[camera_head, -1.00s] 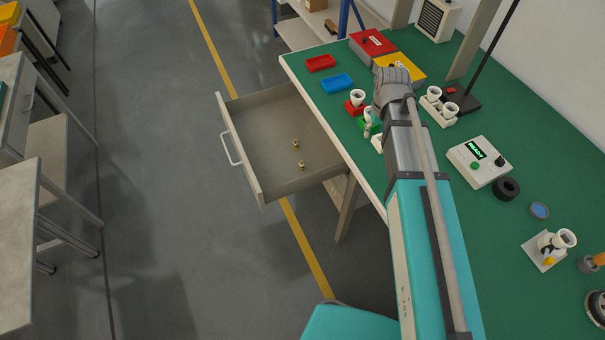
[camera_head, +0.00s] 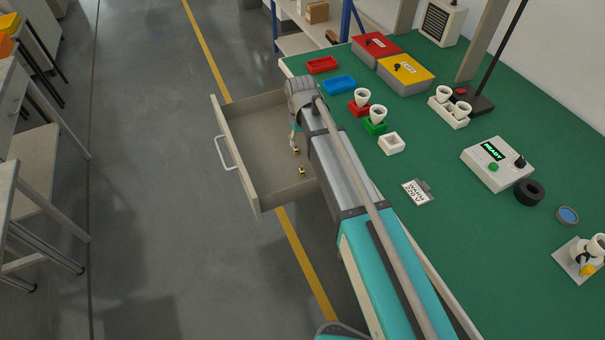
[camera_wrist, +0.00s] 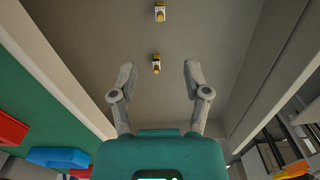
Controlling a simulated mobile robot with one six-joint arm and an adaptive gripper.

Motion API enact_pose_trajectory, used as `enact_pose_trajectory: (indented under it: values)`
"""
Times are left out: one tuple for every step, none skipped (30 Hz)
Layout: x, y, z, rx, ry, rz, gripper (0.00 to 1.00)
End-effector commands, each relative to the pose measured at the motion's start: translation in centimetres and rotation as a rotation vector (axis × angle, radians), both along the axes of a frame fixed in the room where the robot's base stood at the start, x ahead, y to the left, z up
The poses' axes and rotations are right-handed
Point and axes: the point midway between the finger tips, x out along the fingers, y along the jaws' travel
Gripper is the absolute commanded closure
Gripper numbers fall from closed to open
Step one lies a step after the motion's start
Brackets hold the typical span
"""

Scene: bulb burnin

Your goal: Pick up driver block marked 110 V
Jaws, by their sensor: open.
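Two small brass-and-white blocks lie on the floor of the open drawer (camera_head: 265,150). One block (camera_head: 295,151) is close to my gripper and the other block (camera_head: 302,171) is nearer the front of the picture. In the wrist view one block (camera_wrist: 156,63) sits between my fingertips and the other block (camera_wrist: 160,12) is farther up. No marking is readable on either, so I cannot tell which is 110 V. My gripper (camera_wrist: 159,72) is open and empty, over the drawer; its fingers are partly hidden by my wrist in the head view.
The drawer's front wall (camera_head: 236,160) and the green bench top (camera_head: 455,235) flank the arm. On the bench are a red tray (camera_head: 322,65), a blue tray (camera_head: 339,84), cups on red and green holders, a card (camera_head: 417,192) and a READY box (camera_head: 496,164).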

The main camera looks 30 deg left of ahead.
Motion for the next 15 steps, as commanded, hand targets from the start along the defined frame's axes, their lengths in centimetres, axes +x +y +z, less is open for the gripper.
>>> enact_pose_trajectory:
  values:
    - [0.0,0.0,0.0,0.000,0.000,0.000,0.39]
    - [0.0,0.0,0.0,0.000,0.000,0.000,0.39]
    - [0.0,0.0,0.0,0.000,0.000,-0.001,0.39]
    - [0.0,-0.1,0.0,0.000,0.000,-0.001,0.39]
    - [0.0,-0.1,0.0,0.000,0.000,-0.001,0.39]
    - [0.0,-0.1,0.0,0.000,0.000,-0.001,0.39]
    - [0.0,-0.1,-0.1,0.000,0.000,-0.001,0.39]
    - [0.0,-0.1,-0.2,0.000,0.000,-0.001,0.39]
    - [0.0,-0.1,-0.3,0.000,0.000,-0.001,0.39]
    - [0.0,-0.1,-0.4,0.000,0.000,-0.001,0.39]
    - [0.0,-0.1,-0.5,0.000,0.000,-0.001,0.39]
    - [0.0,-0.1,-0.8,0.000,0.000,-0.002,0.39]
    - [0.0,-0.1,-1.0,0.000,0.000,-0.002,0.39]
    - [0.1,-0.1,-1.2,0.000,0.000,-0.002,0.39]
    - [0.1,-0.1,-1.5,0.000,0.000,-0.002,0.39]
